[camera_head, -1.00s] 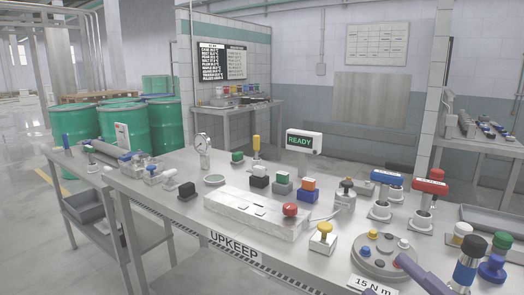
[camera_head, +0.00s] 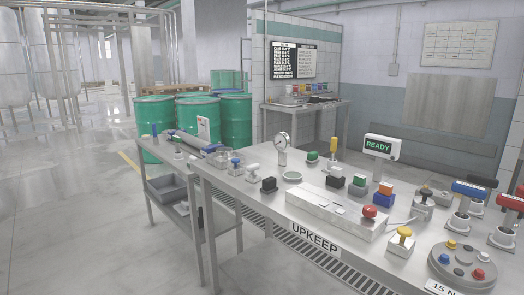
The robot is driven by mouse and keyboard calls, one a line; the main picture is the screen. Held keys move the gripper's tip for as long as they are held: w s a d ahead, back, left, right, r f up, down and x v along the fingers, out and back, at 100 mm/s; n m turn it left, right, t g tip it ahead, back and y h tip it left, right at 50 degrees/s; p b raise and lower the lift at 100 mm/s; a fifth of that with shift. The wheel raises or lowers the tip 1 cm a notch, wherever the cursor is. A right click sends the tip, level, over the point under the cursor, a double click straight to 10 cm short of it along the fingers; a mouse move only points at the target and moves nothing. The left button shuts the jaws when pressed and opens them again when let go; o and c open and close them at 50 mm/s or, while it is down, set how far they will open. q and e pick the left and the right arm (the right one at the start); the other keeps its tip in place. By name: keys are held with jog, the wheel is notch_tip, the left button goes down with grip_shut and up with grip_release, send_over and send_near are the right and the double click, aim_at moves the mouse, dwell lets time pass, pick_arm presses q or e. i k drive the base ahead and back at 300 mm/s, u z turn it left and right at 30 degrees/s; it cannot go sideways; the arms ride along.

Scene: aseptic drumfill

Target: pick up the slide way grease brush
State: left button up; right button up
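I cannot tell for sure which small item is the slide way grease brush. A slim upright item with a blue handle (camera_head: 154,130) stands at the far end of the left side table (camera_head: 150,150). An upright item with a yellow handle (camera_head: 333,146) stands at the back of the UPKEEP bench (camera_head: 225,182). A small fitting with a blue top (camera_head: 235,164) is near that bench's left end. Neither of my grippers is in view.
A grey bin (camera_head: 170,188) sits on the side table's lower shelf. Green drums (camera_head: 236,120) stand behind. The floor at left is clear.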

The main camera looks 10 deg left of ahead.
aim_at(334, 140)
jog(key=u, duration=1.6)
jog(key=i, duration=3.3)
jog(key=z, duration=2.35)
